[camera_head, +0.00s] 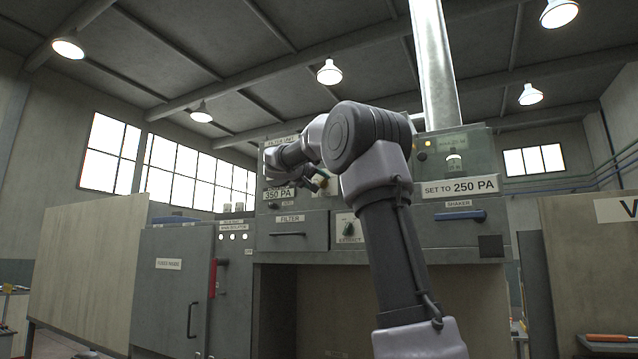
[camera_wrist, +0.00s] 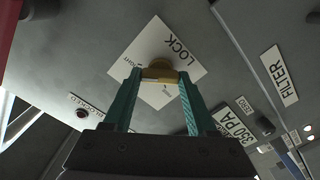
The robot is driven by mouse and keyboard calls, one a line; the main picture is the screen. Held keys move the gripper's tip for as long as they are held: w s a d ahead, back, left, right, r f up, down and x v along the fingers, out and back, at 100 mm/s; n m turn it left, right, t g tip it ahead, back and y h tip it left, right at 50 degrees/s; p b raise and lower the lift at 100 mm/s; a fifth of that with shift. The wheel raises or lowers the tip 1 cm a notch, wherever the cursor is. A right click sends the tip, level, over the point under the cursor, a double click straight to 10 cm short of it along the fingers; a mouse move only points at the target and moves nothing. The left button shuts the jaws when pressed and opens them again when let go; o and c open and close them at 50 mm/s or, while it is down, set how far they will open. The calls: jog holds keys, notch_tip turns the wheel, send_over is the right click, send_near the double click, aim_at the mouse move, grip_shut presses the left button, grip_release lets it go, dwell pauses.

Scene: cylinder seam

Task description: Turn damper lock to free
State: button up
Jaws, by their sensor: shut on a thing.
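The damper lock is a yellow knob (camera_wrist: 160,72) in the middle of a white plate on a grey panel. The plate (camera_wrist: 150,36) reads LOCK, with smaller lettering that is hard to read. My gripper (camera_wrist: 160,75) has its two green fingers on either side of the knob, shut on it. In the head view my gripper (camera_head: 318,181) is at the upper cabinet panel, and my arm hides part of that panel.
In the head view, the EXTRACT knob (camera_head: 348,229) is below and the shaker's blue handle (camera_head: 459,216) is to the right. A grey cabinet door (camera_head: 170,290) stands at the left.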

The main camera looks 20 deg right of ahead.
jog(key=n, duration=0.5)
jog(key=shift+n, duration=0.3)
jog(key=n, duration=0.5)
jog(key=shift+f, duration=0.1)
jog(key=n, duration=0.5)
jog(key=shift+f+n, duration=0.1)
jog(key=shift+n, duration=0.3)
jog(key=n, duration=0.5)
jog(key=shift+n, duration=0.3)
jog(key=o, duration=1.4)
jog(key=shift+c, duration=0.2)
